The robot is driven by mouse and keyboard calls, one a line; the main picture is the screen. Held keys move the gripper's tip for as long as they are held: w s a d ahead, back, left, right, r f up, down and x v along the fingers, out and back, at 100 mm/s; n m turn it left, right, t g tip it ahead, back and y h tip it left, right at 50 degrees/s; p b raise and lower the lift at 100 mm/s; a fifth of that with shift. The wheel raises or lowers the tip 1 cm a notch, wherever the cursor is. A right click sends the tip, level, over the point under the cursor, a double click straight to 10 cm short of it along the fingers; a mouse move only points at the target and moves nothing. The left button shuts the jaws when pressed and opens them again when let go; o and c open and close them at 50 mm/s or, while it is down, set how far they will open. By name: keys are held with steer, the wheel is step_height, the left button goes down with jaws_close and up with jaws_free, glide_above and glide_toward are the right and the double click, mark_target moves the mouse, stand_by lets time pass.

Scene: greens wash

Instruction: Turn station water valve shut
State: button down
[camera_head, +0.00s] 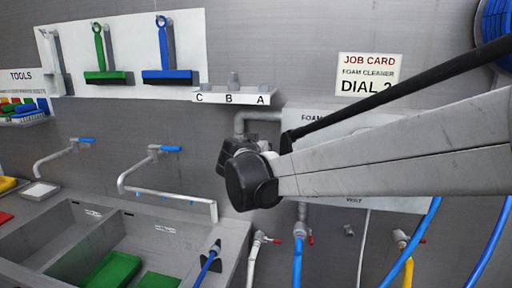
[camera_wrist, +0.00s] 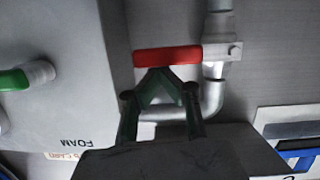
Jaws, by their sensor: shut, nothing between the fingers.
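The water valve's red lever handle (camera_wrist: 167,56) shows in the wrist view, lying level across the picture. Its right end joins a grey valve body on the grey pipe (camera_wrist: 219,22). My gripper (camera_wrist: 160,73) is shut and empty, its fingertips together at the lower edge of the red handle in the picture. I cannot tell whether they touch it. In the head view my arm hides the red handle and my fingers, while the bent grey pipe (camera_head: 258,117) shows above my wrist.
The foam cleaner panel (camera_head: 345,119) stands partly behind my arm. A shelf marked C, B, A (camera_head: 234,97) is above the pipe. Hoses and small red-handled taps (camera_head: 299,230) hang below the panel. A double sink (camera_head: 120,240) is at the left.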

steer(key=shift+d+f, duration=0.1)
steer(key=shift+f, duration=0.05)
stand_by(0.4)
steer(key=s+a+r+p, duration=0.1)
steer(key=s+a+r, duration=0.1)
steer(key=s+r, duration=0.55)
steer(key=s+d+f+g+b, duration=0.2)
steer(key=s+d+f+g, duration=0.3)
steer(key=s+d+f, duration=0.8)
steer(key=s+d+f+n+g+y, duration=0.1)
steer(key=s+d+f+y, duration=0.1)
steer(key=s+f, duration=0.3)
steer(key=s+d+f+n+g+y+b, duration=0.1)
steer(key=s+f, duration=0.5)
steer(key=s, duration=0.7)
steer(key=d+y, duration=0.1)
steer(key=d, duration=0.1)
steer(key=shift+s+d+g, duration=0.2)
steer(key=shift+d+g, duration=0.1)
